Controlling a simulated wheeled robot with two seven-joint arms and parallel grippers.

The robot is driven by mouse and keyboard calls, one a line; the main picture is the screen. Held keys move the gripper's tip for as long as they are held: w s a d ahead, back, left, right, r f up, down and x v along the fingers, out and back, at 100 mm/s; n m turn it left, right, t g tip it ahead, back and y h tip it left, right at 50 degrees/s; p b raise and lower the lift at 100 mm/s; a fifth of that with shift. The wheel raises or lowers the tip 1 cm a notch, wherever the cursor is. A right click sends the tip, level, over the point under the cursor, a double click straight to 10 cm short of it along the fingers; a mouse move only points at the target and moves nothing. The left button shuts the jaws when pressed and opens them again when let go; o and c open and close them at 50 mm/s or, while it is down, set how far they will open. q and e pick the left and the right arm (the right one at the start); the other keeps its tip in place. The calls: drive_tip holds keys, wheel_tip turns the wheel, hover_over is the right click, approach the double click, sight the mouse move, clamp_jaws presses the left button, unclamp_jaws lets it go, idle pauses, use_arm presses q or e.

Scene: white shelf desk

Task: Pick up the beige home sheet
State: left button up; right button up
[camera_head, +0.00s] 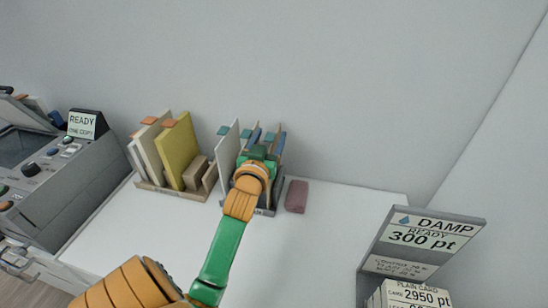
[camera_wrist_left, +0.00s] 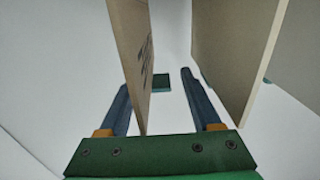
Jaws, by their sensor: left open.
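In the left wrist view, a tan-beige sheet (camera_wrist_left: 130,50) with dark print stands on edge, seen nearly edge-on. My left gripper (camera_wrist_left: 157,80) is open, and its two blue-grey fingers reach forward. The sheet appears between the fingers, closer to the left one; I cannot tell whether they touch. In the head view my left gripper (camera_head: 262,152) is over the right-hand rack (camera_head: 266,211) and hides much of its contents. I cannot read the print, so which sheet is the home one is not certain.
A paler panel (camera_wrist_left: 232,50) stands right of the fingers in the wrist view. The left rack (camera_head: 172,190) holds white and yellow sheets. A dark red block (camera_head: 296,196) lies right of the racks. A copier (camera_head: 60,165) and a sign stand (camera_head: 422,238) flank the white desk (camera_head: 330,235).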

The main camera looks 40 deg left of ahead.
use_arm(q)
drive_tip(key=shift+w+a, duration=0.15)
drive_tip(key=shift+w, duration=0.05)
clamp_jaws()
drive_tip(key=shift+r, duration=0.1)
